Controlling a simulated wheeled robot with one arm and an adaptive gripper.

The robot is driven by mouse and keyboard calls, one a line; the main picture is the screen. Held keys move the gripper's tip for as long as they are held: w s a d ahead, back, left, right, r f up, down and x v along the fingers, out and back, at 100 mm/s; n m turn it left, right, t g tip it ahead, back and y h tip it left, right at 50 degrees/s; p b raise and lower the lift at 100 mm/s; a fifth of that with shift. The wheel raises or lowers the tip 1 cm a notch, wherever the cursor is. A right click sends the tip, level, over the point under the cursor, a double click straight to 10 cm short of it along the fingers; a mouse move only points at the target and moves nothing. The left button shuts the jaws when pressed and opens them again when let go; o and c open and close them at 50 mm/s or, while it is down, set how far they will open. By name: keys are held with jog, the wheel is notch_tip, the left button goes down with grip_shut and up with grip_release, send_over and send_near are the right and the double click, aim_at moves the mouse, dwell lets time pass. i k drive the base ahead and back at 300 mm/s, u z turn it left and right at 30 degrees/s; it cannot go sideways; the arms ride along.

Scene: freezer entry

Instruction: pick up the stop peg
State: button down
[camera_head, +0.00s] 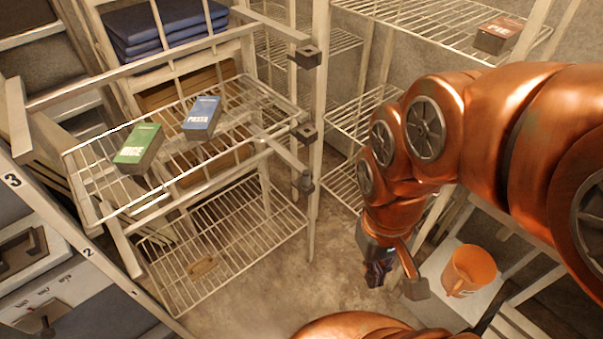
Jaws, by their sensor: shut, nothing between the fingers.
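A wire rack (85,180) at left holds a green rice box (138,148) and a blue pasta box (202,117). A tan item (203,267) lies on the lower wire shelf. Wire shelves (430,25) stand behind my arm.

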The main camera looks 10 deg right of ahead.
aim_at(307, 173)
jog(key=z, duration=0.5)
jog(key=k, duration=1)
jog(key=u, duration=0.8)
jog(key=i, duration=0.75)
jog(key=u, duration=0.65)
